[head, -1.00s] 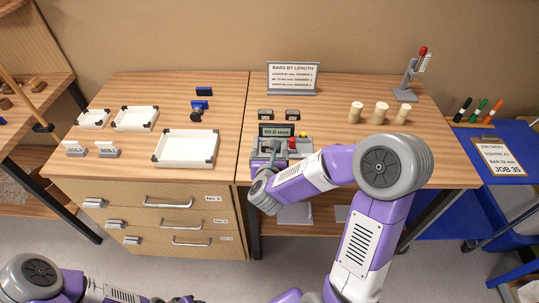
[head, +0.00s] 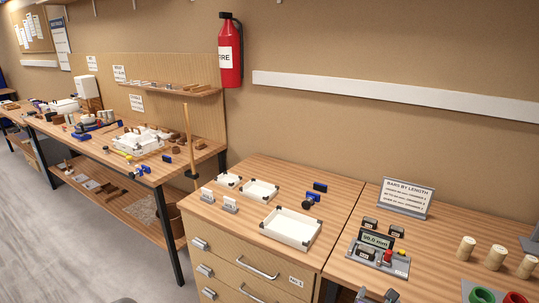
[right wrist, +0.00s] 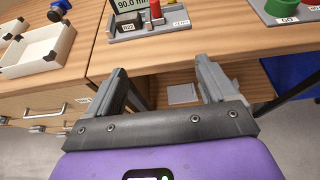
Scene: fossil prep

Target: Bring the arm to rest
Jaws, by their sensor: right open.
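My right gripper (right wrist: 163,88) is open and empty in the right wrist view, its two fingers wide apart in front of the bench edge. Part of it (head: 375,296) shows at the bottom of the head view, just in front of the measuring station (head: 378,254). The station has a display reading about 90.0 mm, a red knob and dark blocks. It also shows in the right wrist view (right wrist: 150,36), beyond the fingers and apart from them. My left gripper is out of view.
White trays (head: 290,246) stand on the drawer cabinet left of the station. Pale cylinders (head: 495,257) and a sign (head: 405,198) stand on the bench (head: 440,262). A green cup (head: 481,296) and red cup (head: 514,298) are at bottom right. A cluttered bench stands further left.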

